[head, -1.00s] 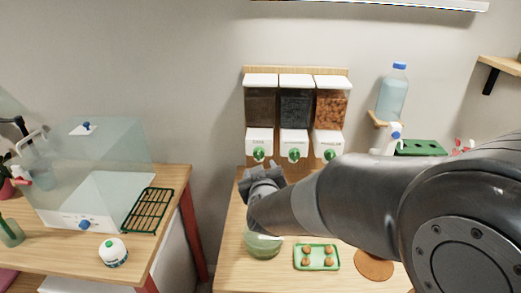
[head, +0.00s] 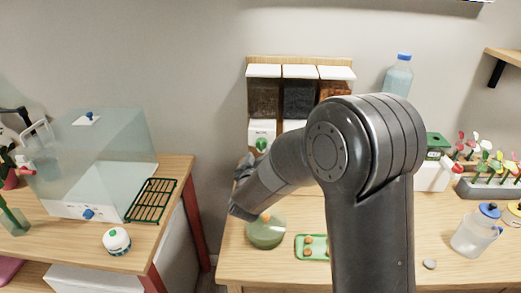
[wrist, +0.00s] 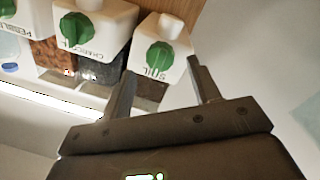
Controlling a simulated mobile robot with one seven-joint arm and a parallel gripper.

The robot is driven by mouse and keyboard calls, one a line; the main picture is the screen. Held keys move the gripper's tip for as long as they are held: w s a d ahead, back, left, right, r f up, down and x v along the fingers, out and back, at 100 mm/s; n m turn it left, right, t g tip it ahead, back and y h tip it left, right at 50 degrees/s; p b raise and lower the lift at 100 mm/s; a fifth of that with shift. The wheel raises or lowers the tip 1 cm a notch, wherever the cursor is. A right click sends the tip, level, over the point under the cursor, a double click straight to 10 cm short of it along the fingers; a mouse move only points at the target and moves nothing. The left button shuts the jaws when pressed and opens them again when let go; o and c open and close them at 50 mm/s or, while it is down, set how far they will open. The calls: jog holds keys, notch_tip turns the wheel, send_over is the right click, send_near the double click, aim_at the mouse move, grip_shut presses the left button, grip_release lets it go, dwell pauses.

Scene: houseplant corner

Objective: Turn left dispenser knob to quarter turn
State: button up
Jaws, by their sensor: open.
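The left dispenser, labelled SOIL, has a white front and a round green knob (head: 261,144) at the left end of the wall rack. In the wrist view the knob (wrist: 159,57) appears upside down, between the lines of my two fingers. My gripper (wrist: 159,68) is open with nothing between its fingers. In the head view my gripper (head: 243,178) is below and slightly left of the knob, apparently apart from it. The exact gap and the knob's angle are hard to tell. The middle dispenser's green knob (wrist: 77,28) shows beside it in the wrist view.
My arm hides much of the middle and right dispensers. Below are a green bowl (head: 266,233) and a green tray (head: 300,252) with small orange-brown items. At left, a clear box (head: 105,150), a dark rack (head: 152,200) and a white jar (head: 117,240) stand on another table.

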aim_at(261, 148)
jog(key=shift+w+d, duration=0.15)
jog(key=shift+w, duration=1.45)
jog(key=shift+c, duration=0.2)
jog(key=c, duration=0.9)
jog(key=shift+c, duration=0.2)
